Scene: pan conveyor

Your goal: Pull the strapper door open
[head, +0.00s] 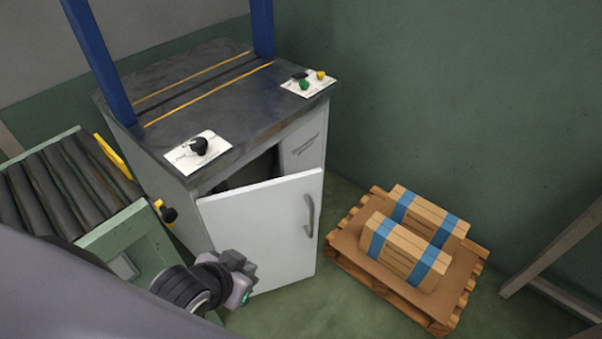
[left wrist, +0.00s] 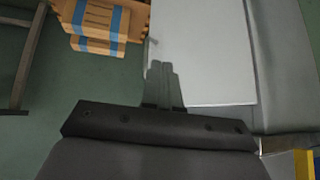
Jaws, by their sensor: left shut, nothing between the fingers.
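The strapper (head: 215,95) is a cabinet with a dark top and a blue arch. Its white door (head: 265,230) stands partly open, with a dark gap above its top edge. The grey door handle (head: 309,215) is on the door's right side. My left gripper (head: 248,270) is shut and empty, in front of the door's lower left part and well left of the handle. In the left wrist view, the shut fingers (left wrist: 162,85) overlap the edge of the white door panel (left wrist: 205,50); I cannot tell whether they touch it. My right gripper is not in view.
A wooden pallet (head: 345,262) with strapped cardboard bundles (head: 410,240) stands right of the door. A roller conveyor (head: 60,185) with a green frame is at the left. Control panels (head: 198,150) sit on the strapper top. Green floor is free in front of the pallet.

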